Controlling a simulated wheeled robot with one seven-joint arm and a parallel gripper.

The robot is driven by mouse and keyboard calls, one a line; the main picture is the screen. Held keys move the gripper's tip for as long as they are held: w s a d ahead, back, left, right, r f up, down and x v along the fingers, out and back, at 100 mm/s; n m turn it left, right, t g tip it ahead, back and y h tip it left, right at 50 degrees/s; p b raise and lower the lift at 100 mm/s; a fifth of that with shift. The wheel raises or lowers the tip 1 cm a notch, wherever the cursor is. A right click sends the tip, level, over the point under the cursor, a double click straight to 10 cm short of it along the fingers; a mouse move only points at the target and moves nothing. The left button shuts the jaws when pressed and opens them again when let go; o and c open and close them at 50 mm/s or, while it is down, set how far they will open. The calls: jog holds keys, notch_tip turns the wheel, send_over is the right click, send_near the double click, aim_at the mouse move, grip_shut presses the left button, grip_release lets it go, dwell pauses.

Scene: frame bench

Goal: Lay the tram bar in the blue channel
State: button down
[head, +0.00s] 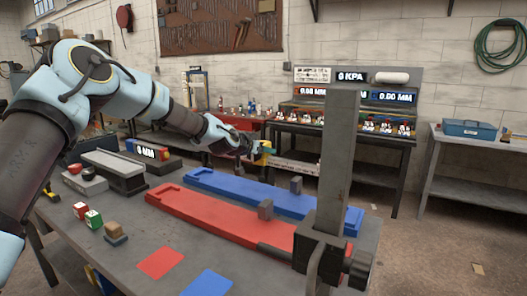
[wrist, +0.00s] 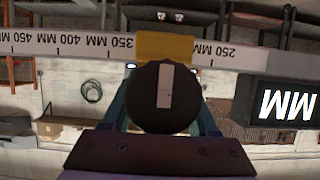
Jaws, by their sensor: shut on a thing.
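The tram bar, a pale strip with a millimetre scale (wrist: 75,46), runs across the wrist view, which is upside down. A yellow block (wrist: 168,46) and a dark round knob with a white stripe (wrist: 165,98) sit at its middle. My gripper (wrist: 165,118) has its teal fingers on either side of the knob and is shut on it. In the head view my gripper (head: 258,150) is above the far side of the bench; a pale strip beside it looks like part of the bar. The blue channel (head: 235,189) lies on the bench, below and nearer than my gripper, with no bar in it.
A red channel (head: 195,213) lies in front of the blue one. A millimetre display (head: 147,152) and grey block (head: 112,172) are at left. Small blocks and coloured squares lie in front.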

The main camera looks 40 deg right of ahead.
aim_at(263, 164)
jog(key=shift+r, duration=0.1)
jog(key=shift+a+f+b, duration=0.1)
jog(key=shift+f+b, duration=0.1)
jog(key=shift+b, duration=0.2)
jog(key=shift+f+b, duration=2.15)
jog(key=shift+f, duration=0.45)
jog(key=shift+b, duration=0.85)
jog(key=shift+f+b, duration=1.8)
jog(key=shift+f, duration=0.25)
jog(key=c, duration=0.5)
grip_release()
jog(key=o, duration=0.4)
jog(key=shift+a+f, duration=0.15)
jog(key=shift+f, duration=0.1)
jog(key=b+v, duration=0.2)
jog(key=v, duration=0.8)
jog(key=shift+s+a+r, duration=0.15)
jog(key=shift+a+r, duration=0.1)
jog(key=shift+a, duration=0.05)
